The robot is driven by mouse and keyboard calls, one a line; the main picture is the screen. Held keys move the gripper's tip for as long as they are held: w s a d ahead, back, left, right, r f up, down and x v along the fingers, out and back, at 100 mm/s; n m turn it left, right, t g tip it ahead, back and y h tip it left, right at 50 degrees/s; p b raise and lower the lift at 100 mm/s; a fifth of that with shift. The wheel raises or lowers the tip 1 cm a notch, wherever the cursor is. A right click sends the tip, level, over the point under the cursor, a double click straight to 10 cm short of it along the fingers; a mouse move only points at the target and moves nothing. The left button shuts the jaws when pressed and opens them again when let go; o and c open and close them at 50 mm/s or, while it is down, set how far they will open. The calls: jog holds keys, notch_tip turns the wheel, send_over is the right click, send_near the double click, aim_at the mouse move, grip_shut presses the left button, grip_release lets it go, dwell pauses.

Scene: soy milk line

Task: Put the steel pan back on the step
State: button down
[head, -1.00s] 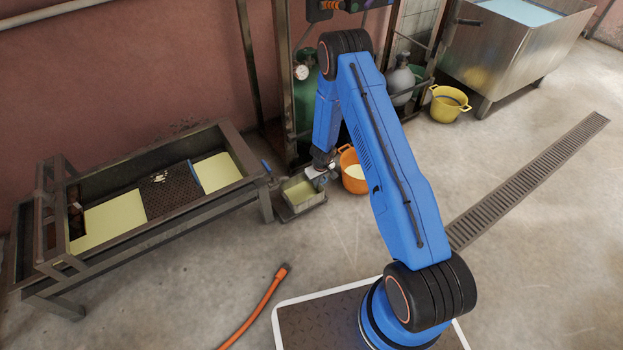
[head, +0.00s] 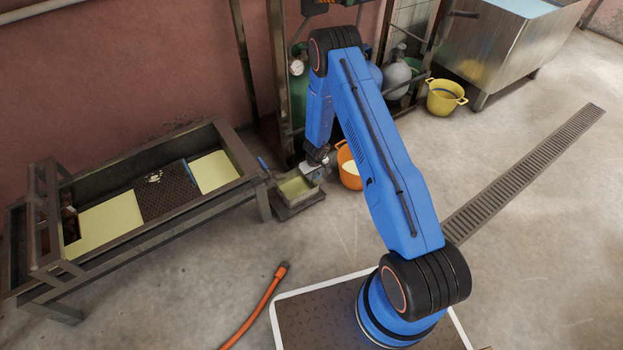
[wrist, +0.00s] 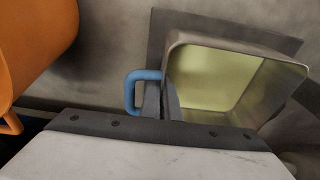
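The steel pan (head: 298,188) is a small metal pan with a pale yellow inside and a blue handle (wrist: 131,92). In the head view it is over the low dark step (head: 299,207) by the end of the trough. In the wrist view the pan (wrist: 285,75) lies right of my fingers, with the dark step (wrist: 200,19) showing behind its rim. My gripper (wrist: 161,98) is shut on the pan at its handle side; it also shows in the head view (head: 313,174). The fingers hide part of the handle. I cannot tell whether the pan touches the step.
An orange bucket (head: 349,174) stands close to the right of the pan and also shows in the wrist view (wrist: 35,45). A metal frame and gas cylinders (head: 397,76) stand behind. The long trough (head: 150,235) is at left. An orange hose (head: 258,315) lies in front.

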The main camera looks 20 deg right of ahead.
jog(key=c, duration=2)
grip_release()
